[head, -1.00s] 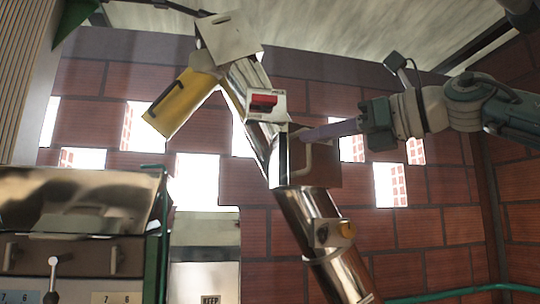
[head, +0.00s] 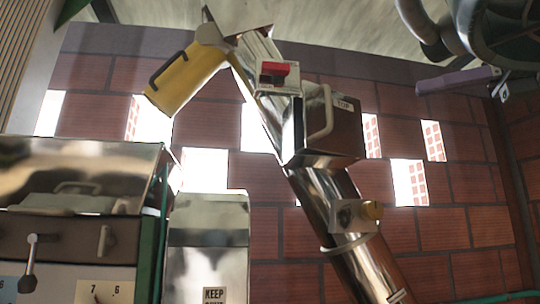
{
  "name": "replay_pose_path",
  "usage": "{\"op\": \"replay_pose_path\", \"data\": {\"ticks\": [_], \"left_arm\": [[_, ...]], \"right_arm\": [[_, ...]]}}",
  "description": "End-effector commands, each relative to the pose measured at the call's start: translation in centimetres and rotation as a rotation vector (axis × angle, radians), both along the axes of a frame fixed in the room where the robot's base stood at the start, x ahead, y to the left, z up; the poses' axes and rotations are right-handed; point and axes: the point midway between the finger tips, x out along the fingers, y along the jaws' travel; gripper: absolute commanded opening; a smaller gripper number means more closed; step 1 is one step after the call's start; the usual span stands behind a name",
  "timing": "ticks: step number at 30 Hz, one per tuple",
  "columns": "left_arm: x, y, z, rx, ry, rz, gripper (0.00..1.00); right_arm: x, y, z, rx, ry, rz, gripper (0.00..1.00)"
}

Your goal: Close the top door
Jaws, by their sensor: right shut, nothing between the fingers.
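The top door (head: 309,125) is a shiny metal panel with a curved handle (head: 327,112), on a box partway up the slanted elevator tube. The box's side (head: 345,135) mirrors the brick wall and bears a small label. I see no clear gap at the door, but the reflections make its exact position hard to tell. My right gripper (head: 460,80), with purple fingers, is shut and empty at the upper right, well apart from the door. My left gripper is out of view.
A red switch (head: 275,69) sits on the tube above the box, and a yellow chute (head: 186,80) hangs at its upper left. Metal machine housings (head: 80,175) stand at the left. Space right of the box is free.

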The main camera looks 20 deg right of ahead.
Motion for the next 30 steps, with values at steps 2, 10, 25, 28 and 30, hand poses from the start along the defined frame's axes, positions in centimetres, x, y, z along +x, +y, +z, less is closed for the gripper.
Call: {"op": "replay_pose_path", "data": {"ticks": [2,10,25,28,30], "left_arm": [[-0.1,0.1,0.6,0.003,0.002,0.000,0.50],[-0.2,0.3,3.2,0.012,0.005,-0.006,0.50],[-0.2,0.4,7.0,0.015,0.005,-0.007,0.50],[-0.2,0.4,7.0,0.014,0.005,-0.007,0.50],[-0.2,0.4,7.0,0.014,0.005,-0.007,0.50]], "right_arm": [[1.0,0.8,0.2,0.000,0.002,0.004,0.00],[5.4,4.6,0.5,0.002,0.002,0.006,0.00],[10.2,8.4,0.0,0.003,0.001,0.000,0.00],[10.3,8.4,-0.1,0.002,0.000,0.000,0.00],[10.3,8.4,-0.1,0.002,0.000,-0.001,0.00]]}}
